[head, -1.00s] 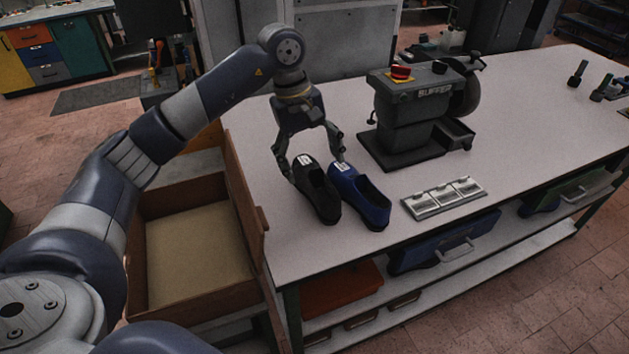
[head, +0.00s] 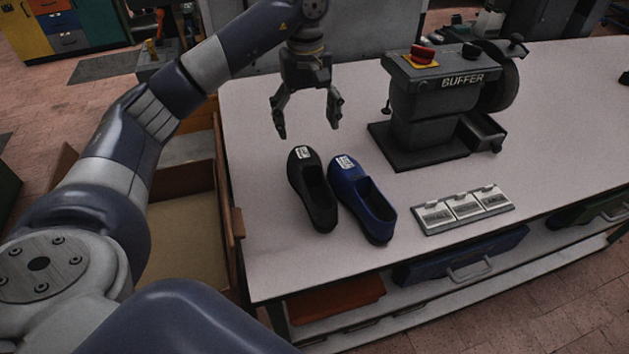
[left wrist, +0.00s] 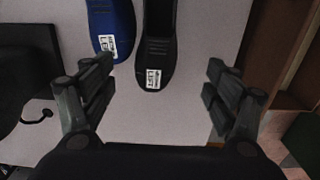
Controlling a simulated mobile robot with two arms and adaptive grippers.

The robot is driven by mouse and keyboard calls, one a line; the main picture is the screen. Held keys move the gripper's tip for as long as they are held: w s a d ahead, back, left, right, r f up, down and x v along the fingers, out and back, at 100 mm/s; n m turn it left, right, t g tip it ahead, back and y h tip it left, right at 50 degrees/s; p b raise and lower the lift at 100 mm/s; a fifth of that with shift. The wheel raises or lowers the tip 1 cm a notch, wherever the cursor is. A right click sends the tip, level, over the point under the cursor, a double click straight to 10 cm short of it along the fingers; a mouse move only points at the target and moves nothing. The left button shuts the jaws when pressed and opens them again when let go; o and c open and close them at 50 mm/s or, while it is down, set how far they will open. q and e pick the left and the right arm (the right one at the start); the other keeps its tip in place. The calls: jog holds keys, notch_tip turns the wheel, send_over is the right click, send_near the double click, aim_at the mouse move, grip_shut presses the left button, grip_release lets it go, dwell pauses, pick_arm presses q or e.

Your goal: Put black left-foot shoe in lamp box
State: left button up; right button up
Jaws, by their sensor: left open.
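The black shoe (head: 315,197) stands on the pale bench top, its toe with a white label pointing toward the back. In the left wrist view the black shoe (left wrist: 157,45) has a label that reads LEFT. A blue shoe (head: 366,203) stands close to its right; it also shows in the left wrist view (left wrist: 109,25), with a similar label. My left gripper (head: 307,112) is open and empty, above and behind the shoes' toes. An open brown box (head: 236,225) stands left of the bench; I cannot read any lamp marking on it. My right gripper is not in view.
A dark buffer machine (head: 428,125) with a red button stands right of the shoes. A tray with several labelled lids (head: 465,207) lies near the bench's front edge. The bench left of the shoes is clear.

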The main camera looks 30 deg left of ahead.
pick_arm(q)
jog(key=b, duration=0.4)
send_over(309, 165)
jog(key=f, duration=0.4)
jog(key=shift+w+a+f, duration=0.1)
jog(key=shift+w+f, duration=0.15)
jog(key=shift+f, duration=0.1)
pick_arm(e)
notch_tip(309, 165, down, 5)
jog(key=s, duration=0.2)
pick_arm(q)
jog(key=shift+f, duration=0.15)
notch_tip(309, 165, down, 4)
jog(key=shift+s+f+p, duration=0.1)
jog(key=shift+p, duration=0.65)
jog(key=shift+f, duration=0.55)
jog(key=shift+f+p, duration=0.6)
jog(key=shift+p, duration=0.05)
notch_tip(309, 165, down, 3)
jog(key=shift+f+p, duration=0.15)
jog(key=shift+p, duration=0.6)
jog(key=shift+f, duration=0.4)
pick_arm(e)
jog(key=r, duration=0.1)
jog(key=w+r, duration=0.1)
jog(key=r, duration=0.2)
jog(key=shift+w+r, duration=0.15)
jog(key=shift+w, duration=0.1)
